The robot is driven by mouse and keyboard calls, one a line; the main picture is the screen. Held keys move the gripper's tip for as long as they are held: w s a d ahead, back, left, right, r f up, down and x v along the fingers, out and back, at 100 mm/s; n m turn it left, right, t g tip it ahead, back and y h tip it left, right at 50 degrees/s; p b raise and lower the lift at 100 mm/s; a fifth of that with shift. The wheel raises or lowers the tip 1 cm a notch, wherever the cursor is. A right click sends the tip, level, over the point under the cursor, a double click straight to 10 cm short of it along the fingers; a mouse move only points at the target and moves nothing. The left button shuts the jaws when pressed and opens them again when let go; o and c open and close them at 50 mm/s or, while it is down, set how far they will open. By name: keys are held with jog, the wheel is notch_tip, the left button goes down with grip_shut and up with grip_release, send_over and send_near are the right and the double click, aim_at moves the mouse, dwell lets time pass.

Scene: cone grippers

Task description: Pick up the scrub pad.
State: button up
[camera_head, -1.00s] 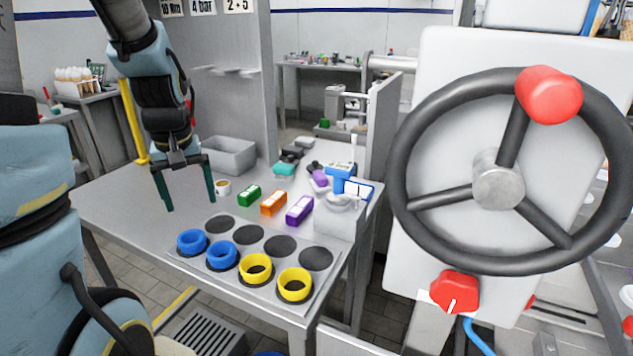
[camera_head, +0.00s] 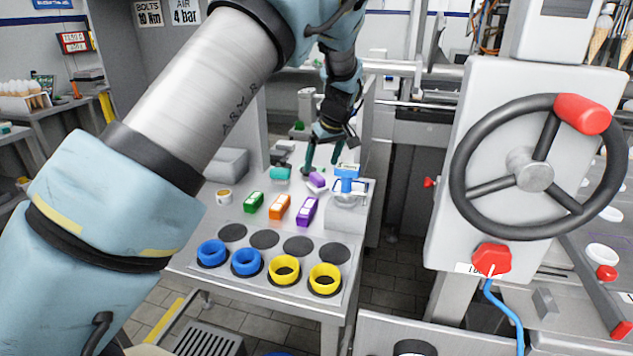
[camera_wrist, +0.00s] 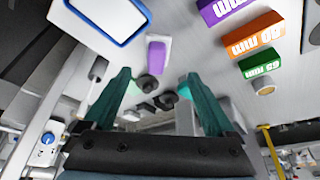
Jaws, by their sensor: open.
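My gripper (camera_head: 322,168) is open and empty above the back of the steel table. Its two dark green fingers also show in the wrist view (camera_wrist: 155,76), spread apart. A small purple-and-white block (camera_head: 317,180) lies just below the fingertips in the head view. In the wrist view this block (camera_wrist: 157,54) shows beyond the gap between the fingertips, apart from both. It may be the scrub pad, but I cannot tell for sure. A teal item (camera_head: 280,174) lies to its left in the head view.
Green (camera_head: 254,202), orange (camera_head: 279,208) and purple (camera_head: 307,211) boxes stand nearer the front. Blue and yellow rings sit on a plate at the table's front.

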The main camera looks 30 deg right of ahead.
aim_at(319, 176)
jog(key=shift+d+p+x, duration=0.15)
jog(key=shift+p+x, duration=0.8)
jog(key=shift+x, duration=1.1)
jog(key=shift+d+p+x, duration=0.15)
jog(key=shift+p+x, duration=0.8)
jog(key=shift+x, duration=1.1)
grip_shut()
